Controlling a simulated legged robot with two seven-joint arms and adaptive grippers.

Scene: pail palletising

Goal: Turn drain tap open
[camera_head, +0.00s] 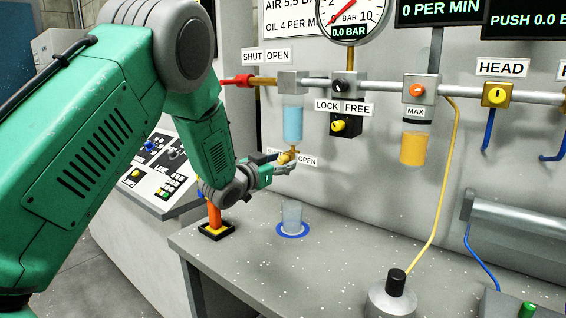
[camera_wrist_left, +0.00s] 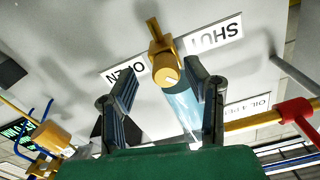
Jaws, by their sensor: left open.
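The small brass drain tap (camera_head: 284,157) sits on the wall panel below the blue-filled clear bowl (camera_head: 292,122), beside a label whose OPEN end shows. My left gripper (camera_head: 281,164) is at the tap, coming in from the left and partly covering it and the label. In the left wrist view, turned upside down, the tap's round end (camera_wrist_left: 166,76) lies between my two open fingers (camera_wrist_left: 161,82). A SHUT label and an OPEN label flank it. I cannot tell whether either finger touches the tap. My right gripper is not in view.
A clear cup (camera_head: 292,214) stands on a blue ring on the bench below. A red-handled valve (camera_head: 238,80) is on the pipe above left. A yellow knob (camera_head: 339,126) is to the right. An orange post (camera_head: 215,218) stands under my left arm.

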